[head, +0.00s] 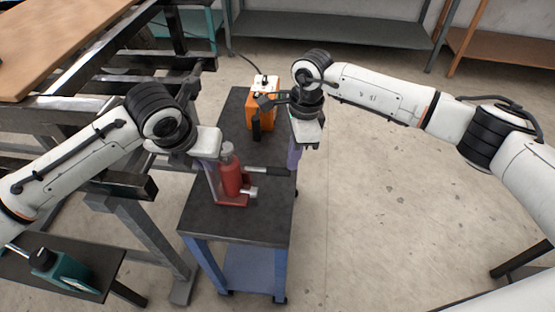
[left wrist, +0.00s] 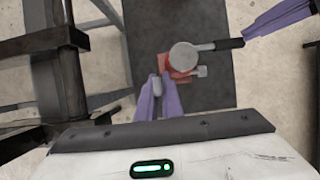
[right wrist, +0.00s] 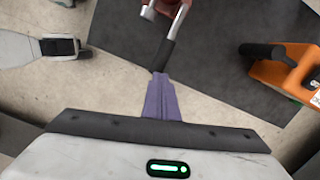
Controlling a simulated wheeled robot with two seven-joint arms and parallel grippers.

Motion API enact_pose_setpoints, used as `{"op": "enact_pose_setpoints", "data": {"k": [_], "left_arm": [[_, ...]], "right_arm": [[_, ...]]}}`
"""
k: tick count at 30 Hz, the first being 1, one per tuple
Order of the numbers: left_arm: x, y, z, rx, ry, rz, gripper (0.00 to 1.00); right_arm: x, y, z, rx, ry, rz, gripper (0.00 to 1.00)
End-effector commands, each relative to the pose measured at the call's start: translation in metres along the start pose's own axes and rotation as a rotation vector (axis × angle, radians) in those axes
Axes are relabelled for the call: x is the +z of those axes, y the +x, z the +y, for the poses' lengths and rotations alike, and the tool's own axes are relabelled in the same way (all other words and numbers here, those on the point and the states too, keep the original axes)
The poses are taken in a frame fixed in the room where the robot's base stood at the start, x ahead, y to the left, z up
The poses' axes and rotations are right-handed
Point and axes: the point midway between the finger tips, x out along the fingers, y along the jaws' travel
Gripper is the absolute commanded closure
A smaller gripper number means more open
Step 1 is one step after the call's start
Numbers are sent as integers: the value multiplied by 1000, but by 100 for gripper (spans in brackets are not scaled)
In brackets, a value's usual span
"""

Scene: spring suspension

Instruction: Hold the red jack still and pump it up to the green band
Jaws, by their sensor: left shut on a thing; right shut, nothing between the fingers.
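The red jack (head: 231,180) stands upright on the dark top of a small blue-legged cart. Its round grey top (left wrist: 183,56) shows in the left wrist view. Its lever runs right to a black grip (head: 279,171). My left gripper (head: 215,188) is shut on the jack's left side; in the left wrist view its purple fingers (left wrist: 158,82) flank a small grey part. My right gripper (head: 292,168) is shut and empty, its fingertips at the outer end of the black grip (right wrist: 164,55). Whether they touch it I cannot tell. I cannot make out a green band.
An orange box (head: 262,108) with a black handle stands at the far end of the cart top (head: 210,221). A black steel frame (head: 100,106) is close on the left. A teal tool (head: 62,270) lies at the lower left. The floor right of the cart is clear.

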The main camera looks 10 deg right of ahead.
Motion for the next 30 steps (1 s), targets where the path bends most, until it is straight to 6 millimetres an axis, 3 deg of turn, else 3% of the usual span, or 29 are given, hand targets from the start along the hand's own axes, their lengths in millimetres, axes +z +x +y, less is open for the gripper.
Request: {"op": "enact_pose_setpoints", "data": {"k": [8,21,30], "left_arm": [[2,-2,0,-2,-3,-5,100],[2,-1,1,1,-4,-6,100],[3,-1,2,2,-4,-7,100]], "right_arm": [[-3,-6,0,2,3,9,100],[-1,-92,-1,-2,2,3,100],[0,-119,0,1,0,2,100]]}}
